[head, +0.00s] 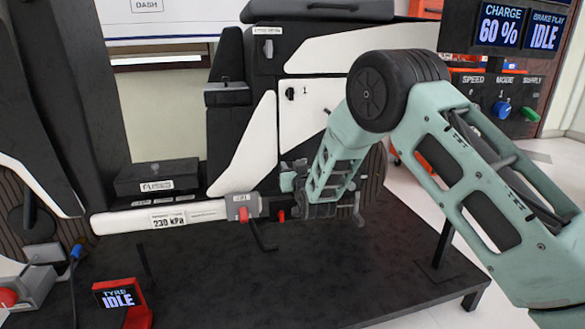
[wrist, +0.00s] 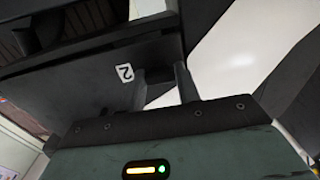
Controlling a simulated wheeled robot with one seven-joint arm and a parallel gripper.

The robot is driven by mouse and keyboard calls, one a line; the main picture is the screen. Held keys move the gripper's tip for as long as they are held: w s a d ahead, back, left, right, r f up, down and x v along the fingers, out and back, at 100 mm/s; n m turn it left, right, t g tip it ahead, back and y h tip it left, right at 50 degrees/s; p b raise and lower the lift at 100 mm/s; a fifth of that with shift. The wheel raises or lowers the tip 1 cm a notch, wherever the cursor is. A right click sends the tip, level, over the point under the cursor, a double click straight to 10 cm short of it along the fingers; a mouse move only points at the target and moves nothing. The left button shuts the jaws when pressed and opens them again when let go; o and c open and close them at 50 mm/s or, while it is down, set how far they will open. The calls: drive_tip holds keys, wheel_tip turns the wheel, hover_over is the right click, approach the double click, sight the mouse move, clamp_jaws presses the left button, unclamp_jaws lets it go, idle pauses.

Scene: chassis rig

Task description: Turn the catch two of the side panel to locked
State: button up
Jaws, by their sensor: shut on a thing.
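The side panel (head: 303,108) is the white panel in the middle of the head view, partly covered by my arm. Catch one is a small dark knob (head: 290,93) beside a "1" mark. My gripper (head: 290,180) is low against the panel's lower part. In the wrist view, a "2" label (wrist: 124,72) is on a dark surface just left of my gripper (wrist: 161,78). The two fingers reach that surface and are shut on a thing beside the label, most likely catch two. The catch is hidden between the fingers, so its turn position cannot be seen.
A white bar with a 230 kPa readout (head: 168,222) and a red-ended fitting (head: 243,208) lie left of my gripper. A black box (head: 156,177) stands behind the bar. The dark platform (head: 250,285) is mostly clear in front. A tyre display (head: 120,298) reads IDLE.

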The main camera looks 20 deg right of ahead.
drive_tip(key=n+p, duration=0.2)
drive_tip(key=n, duration=0.1)
drive_tip(key=shift+r+n, duration=0.15)
drive_tip(key=shift+n, duration=0.15)
drive_tip(key=n+p, duration=0.2)
drive_tip(key=n, duration=0.3)
drive_tip(key=shift+n+p, duration=0.3)
drive_tip(key=shift+p, duration=0.05)
drive_tip(key=n+p, duration=0.1)
drive_tip(key=n, duration=0.3)
drive_tip(key=shift+a+p, duration=0.1)
drive_tip(key=shift+p, duration=0.3)
drive_tip(key=shift+n+p, duration=0.55)
drive_tip(key=shift+n, duration=1.85)
drive_tip(key=o, duration=1)
